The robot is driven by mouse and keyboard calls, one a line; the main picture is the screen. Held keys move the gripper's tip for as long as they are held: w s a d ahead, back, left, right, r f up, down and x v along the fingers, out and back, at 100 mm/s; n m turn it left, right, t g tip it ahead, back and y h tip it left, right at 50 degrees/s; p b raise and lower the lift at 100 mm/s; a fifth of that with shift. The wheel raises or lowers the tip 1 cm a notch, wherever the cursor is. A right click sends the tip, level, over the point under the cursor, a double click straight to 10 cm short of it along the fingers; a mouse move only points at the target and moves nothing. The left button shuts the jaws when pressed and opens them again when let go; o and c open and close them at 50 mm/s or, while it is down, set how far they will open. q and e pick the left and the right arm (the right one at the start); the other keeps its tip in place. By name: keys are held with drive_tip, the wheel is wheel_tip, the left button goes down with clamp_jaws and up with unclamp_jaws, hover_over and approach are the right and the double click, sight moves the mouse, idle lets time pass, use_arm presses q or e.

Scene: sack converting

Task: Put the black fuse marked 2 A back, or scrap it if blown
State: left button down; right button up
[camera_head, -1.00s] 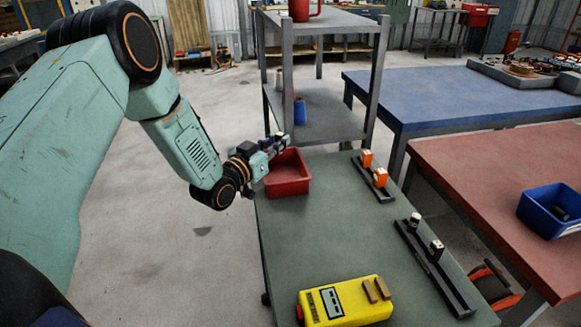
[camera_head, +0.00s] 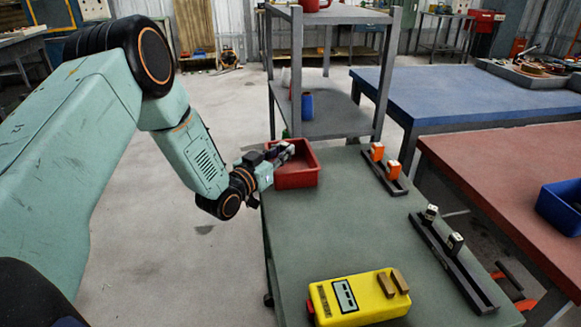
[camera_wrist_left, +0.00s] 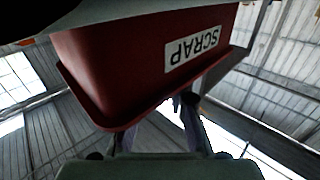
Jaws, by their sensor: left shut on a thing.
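My left gripper (camera_head: 284,153) is at the back left of the red bin (camera_head: 297,178), with its tip over the bin's opening. It is shut on a small dark thing, which I take to be the black fuse; its marking and window cannot be read. In the left wrist view the bin (camera_wrist_left: 115,65) fills the upper middle, with an upside-down SCRAP label (camera_wrist_left: 193,49). A yellow tester (camera_head: 358,297) with a display and two brown pads lies at the table's near end. My right gripper is not in view.
On the green table (camera_head: 340,225), a dark rack (camera_head: 398,187) holds two orange fuses (camera_head: 376,151). A longer rack (camera_head: 470,285) holds two black-and-white fuses (camera_head: 430,213). A grey shelf (camera_head: 335,125) stands behind. The table's middle is clear. A blue bin (camera_head: 560,207) sits at right.

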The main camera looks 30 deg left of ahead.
use_arm(q)
drive_tip(key=c, duration=1.7)
unclamp_jaws()
drive_tip(key=shift+r, duration=0.1)
drive_tip(key=o, duration=0.3)
drive_tip(key=shift+s+a, duration=0.15)
drive_tip(key=shift+a, duration=0.1)
drive_tip(key=shift+o, duration=1.1)
drive_tip(key=shift+d, duration=0.2)
drive_tip(key=shift+s+a, duration=0.2)
drive_tip(key=s+a, duration=0.1)
drive_tip(key=s, duration=1)
drive_tip(key=shift+s+a, duration=0.15)
drive_tip(key=shift+s, duration=0.05)
